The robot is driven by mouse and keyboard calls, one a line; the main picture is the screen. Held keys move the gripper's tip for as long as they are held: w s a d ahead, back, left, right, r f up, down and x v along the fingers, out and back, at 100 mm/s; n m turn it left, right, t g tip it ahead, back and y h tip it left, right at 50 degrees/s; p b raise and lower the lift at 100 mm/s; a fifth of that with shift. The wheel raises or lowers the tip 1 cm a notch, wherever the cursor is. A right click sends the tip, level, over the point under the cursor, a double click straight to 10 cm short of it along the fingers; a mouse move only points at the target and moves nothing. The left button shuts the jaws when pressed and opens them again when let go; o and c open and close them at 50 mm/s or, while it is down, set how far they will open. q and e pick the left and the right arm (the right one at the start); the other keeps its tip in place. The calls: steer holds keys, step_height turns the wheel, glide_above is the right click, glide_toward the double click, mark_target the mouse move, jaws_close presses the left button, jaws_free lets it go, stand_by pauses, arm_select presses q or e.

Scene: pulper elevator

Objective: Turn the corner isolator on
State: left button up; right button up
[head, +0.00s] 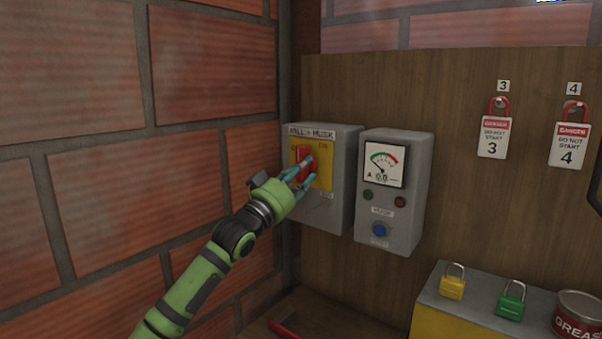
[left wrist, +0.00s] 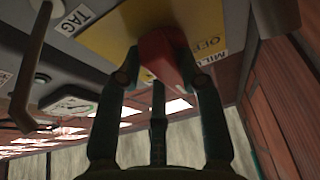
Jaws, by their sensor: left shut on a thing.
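The corner isolator (head: 343,170) is a grey box labelled "MILL + HUSK" on the wooden board beside the brick corner. Its yellow plate (head: 325,172) carries a red handle (head: 304,157). My left gripper (head: 299,174) is shut on this handle from the lower left. My right gripper is not in view.
A grey ammeter box (head: 408,215) with a blue button (head: 380,230) stands just right of the isolator. Padlocked tags 3 (head: 494,137) and 4 (head: 569,146) hang on the board. A yellow padlock (head: 452,286), a green padlock (head: 511,304) and a grease tin (head: 580,322) stand lower right.

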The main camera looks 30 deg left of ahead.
arm_select(q)
steer(key=o, duration=1.1)
steer(key=shift+s+a+r, duration=0.1)
steer(key=shift+a+r, duration=0.1)
steer(key=shift+r, duration=0.4)
steer(key=shift+c, duration=0.2)
steer(key=shift+f, duration=0.15)
steer(key=shift+f, duration=0.15)
steer(key=d+v, duration=0.1)
steer(key=v, duration=1.1)
steer(key=shift+a, duration=0.45)
